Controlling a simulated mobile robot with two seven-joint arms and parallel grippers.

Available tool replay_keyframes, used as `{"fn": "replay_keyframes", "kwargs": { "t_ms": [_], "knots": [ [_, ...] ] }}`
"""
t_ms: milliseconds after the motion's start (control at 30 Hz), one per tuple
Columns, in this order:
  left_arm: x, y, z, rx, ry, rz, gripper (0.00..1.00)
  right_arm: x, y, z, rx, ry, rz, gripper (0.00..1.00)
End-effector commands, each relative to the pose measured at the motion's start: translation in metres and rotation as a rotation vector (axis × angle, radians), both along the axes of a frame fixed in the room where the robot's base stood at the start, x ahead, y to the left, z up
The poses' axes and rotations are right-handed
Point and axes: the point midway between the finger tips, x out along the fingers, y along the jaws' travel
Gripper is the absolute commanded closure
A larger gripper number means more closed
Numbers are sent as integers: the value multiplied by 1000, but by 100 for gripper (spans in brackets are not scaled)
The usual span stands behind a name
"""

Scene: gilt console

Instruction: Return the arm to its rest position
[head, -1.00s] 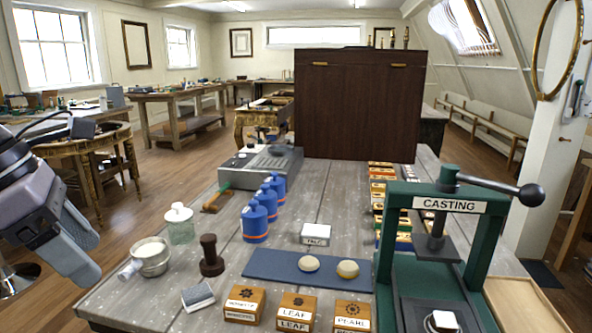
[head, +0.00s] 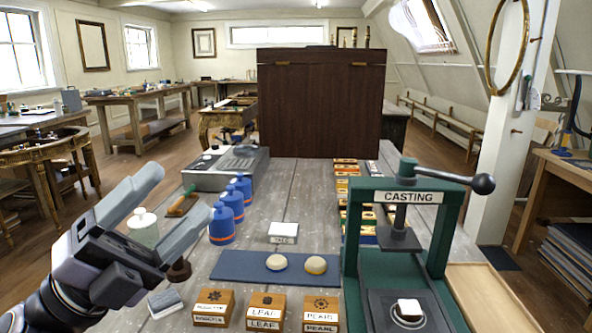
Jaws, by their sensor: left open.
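My left gripper (head: 168,210) comes in from the lower left in the head view. Its two grey fingers are spread apart with nothing between them. It is raised in front of the left side of the grey workbench (head: 310,200). My right gripper is not in view.
A green casting press (head: 407,196) stands at the right front. Blue bottles (head: 221,224), a blue mat with two round pieces (head: 235,265), labelled wooden blocks (head: 264,311) and a white block (head: 283,232) stand on the bench. A dark cabinet (head: 320,105) stands behind.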

Motion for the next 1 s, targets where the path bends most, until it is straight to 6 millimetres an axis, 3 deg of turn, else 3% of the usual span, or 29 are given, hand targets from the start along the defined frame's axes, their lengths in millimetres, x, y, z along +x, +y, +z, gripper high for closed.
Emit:
{"fn": "replay_keyframes", "kwargs": {
  "t_ms": [167,267,467,567,700,800,1000],
  "knots": [
    [32,40,-38,-295,330,160,28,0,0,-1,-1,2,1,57],
    [45,62,-75,-434,533,260,28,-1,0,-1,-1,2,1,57],
    [44,100,-173,-661,966,474,28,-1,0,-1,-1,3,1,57],
    [27,111,-229,-745,1199,587,28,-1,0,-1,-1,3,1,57],
    [-17,117,-303,-825,1525,740,28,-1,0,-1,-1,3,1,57],
    [-52,116,-342,-852,1722,830,28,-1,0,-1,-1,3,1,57],
    [-115,108,-387,-861,2020,960,28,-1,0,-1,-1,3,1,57]
  ]
}}
